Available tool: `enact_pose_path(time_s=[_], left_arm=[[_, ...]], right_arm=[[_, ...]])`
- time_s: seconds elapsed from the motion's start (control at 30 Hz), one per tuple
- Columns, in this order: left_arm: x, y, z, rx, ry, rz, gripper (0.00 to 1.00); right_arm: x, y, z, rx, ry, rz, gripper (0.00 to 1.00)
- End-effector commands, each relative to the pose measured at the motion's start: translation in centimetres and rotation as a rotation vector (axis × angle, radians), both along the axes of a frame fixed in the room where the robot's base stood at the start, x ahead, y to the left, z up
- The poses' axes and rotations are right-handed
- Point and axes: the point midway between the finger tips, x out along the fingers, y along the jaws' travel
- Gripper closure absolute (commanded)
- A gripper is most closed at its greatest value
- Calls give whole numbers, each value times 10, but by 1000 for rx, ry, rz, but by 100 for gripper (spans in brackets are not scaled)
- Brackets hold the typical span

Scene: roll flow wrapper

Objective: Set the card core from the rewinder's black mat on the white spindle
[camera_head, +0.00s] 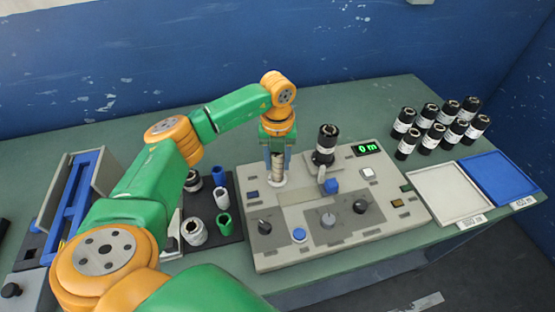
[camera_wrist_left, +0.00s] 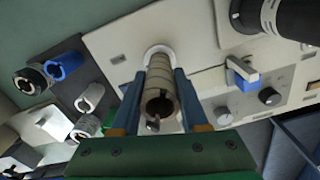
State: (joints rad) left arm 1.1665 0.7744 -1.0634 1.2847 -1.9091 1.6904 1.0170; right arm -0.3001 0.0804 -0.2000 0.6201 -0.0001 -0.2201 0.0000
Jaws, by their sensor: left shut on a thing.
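My left gripper (camera_head: 277,158) is shut on the brown card core (camera_head: 277,168), one finger on each side. The core is upright over the white round base of the spindle (camera_head: 277,183) at the machine's left. In the left wrist view I look into the open top of the core (camera_wrist_left: 160,100), between the blue-grey fingers (camera_wrist_left: 161,108). The white base (camera_wrist_left: 155,52) shows at its far end. The spindle's shaft is hidden, and I cannot tell whether the core is seated. The black mat (camera_head: 207,201) lies left of the machine. My right gripper is not in view.
On the mat stand a blue tube (camera_head: 218,176), green tube (camera_head: 223,224) and white roll (camera_head: 194,232). A black roll (camera_head: 326,144) stands right of the core on the machine (camera_head: 262,238). Several black rolls, a white tray (camera_head: 447,193) and blue tray (camera_head: 500,178) are at right.

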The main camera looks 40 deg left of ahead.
Motion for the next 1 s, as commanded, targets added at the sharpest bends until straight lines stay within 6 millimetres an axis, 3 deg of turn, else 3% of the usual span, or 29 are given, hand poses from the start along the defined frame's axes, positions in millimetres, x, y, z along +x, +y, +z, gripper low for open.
enact_pose_path(time_s=[0.17,0.2,0.3,0.5,0.53,0.6,0.87,1.0], left_arm=[[0,0,0,0,0,0,100],[0,0,0,0,0,0,45],[0,0,0,0,0,0,21],[0,0,0,0,0,0,21],[0,0,0,0,0,0,18],[0,0,0,0,0,0,0],[0,0,2,0,0,0,0],[0,0,14,0,0,0,0]], right_arm=[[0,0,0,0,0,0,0],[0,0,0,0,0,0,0],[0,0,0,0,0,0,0],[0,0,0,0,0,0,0],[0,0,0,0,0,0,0],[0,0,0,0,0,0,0],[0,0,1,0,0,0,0],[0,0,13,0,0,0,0]])
